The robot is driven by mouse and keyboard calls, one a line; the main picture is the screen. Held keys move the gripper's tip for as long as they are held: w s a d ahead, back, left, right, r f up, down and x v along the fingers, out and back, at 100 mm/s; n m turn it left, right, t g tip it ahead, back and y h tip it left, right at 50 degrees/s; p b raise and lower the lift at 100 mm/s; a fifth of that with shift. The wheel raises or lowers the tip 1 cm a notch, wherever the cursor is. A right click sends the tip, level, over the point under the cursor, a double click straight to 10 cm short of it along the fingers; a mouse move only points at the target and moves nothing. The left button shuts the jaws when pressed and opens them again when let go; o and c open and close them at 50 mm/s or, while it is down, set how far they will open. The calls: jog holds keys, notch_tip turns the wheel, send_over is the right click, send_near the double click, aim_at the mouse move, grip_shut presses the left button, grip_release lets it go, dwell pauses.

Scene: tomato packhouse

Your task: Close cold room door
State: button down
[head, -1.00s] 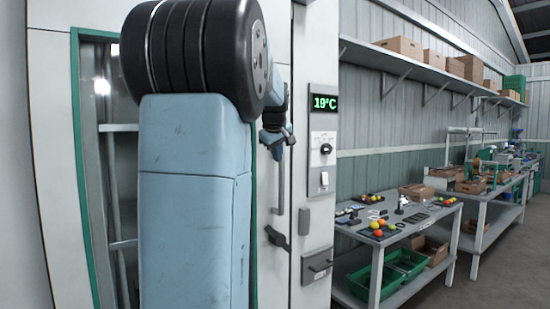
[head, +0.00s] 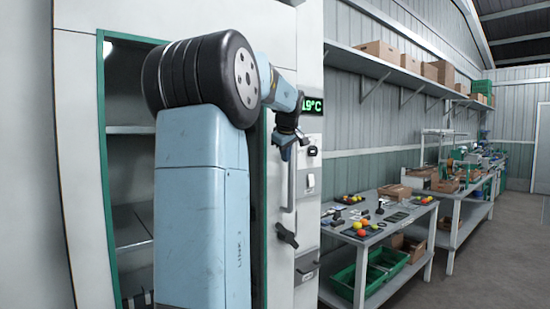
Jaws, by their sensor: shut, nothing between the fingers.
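The cold room's doorway (head: 101,190) stands open at left, edged in green, with shelves showing inside. A plain white panel (head: 28,180) fills the left edge of the head view, close to me. It looks like the door swung open, but I cannot be sure. My gripper (head: 287,152) is shut and empty, pointing down in front of the white wall right of the doorway. A grey vertical bar (head: 290,188) and a dark latch lever (head: 287,236) show just below it. I cannot tell whether the gripper touches the bar. My arm hides the middle of the doorway.
A lit 19°C display (head: 312,105) and a switch (head: 310,181) are on the wall at right. A long shelf (head: 400,82) holds cardboard boxes. The floor (head: 480,260) at far right is clear.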

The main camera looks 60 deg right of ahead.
jog(key=shift+s+d, duration=0.1)
jog(key=shift+s, duration=0.3)
jog(key=s+a+r, duration=0.1)
jog(key=a+r, duration=0.7)
jog(key=a, duration=0.1)
jog(key=shift+s+a, duration=0.2)
jog(key=shift+s, duration=0.05)
